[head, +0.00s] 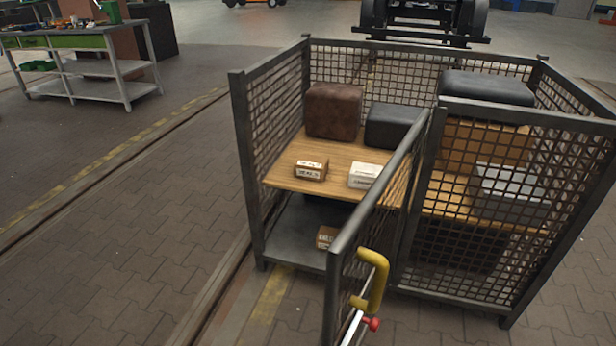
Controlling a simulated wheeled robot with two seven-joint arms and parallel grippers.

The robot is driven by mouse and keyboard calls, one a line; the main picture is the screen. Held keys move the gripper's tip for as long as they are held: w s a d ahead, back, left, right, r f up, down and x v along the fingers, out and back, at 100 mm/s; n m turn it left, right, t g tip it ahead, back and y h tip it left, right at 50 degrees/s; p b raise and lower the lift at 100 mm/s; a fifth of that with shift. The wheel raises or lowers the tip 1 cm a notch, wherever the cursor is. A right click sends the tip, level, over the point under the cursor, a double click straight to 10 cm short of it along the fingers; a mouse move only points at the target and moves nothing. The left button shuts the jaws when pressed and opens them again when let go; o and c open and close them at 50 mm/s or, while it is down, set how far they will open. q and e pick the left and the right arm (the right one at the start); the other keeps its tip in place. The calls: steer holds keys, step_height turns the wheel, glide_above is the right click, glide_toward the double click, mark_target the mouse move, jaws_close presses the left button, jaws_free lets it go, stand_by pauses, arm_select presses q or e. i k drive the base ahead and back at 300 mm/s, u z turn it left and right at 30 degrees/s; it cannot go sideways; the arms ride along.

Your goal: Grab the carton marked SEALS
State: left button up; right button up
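A small brown carton (311,170) with a white label stands on the wooden shelf (285,176) of a mesh cage, near the shelf's front left. Its dark lettering is too small to read surely, but may say SEALS. A whitish carton (364,175) with unreadable print stands to its right. Another brown carton (326,237) with a label sits on the lower metal deck, partly hidden by the cage door. Neither of my grippers is in view.
The cage door (384,194) stands open toward me, with a yellow handle (374,281) and red knob (372,324). Brown (333,110) and black (393,126) padded blocks stand behind the cartons. A workbench (84,58) is far left. Floor left of the cage is clear.

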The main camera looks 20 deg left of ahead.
mark_target(309, 167)
steer(key=z, duration=0.05)
steer(key=k, duration=0.8)
steer(key=u, duration=1.1)
steer(key=i, duration=3)
steer(key=z, duration=0.6)
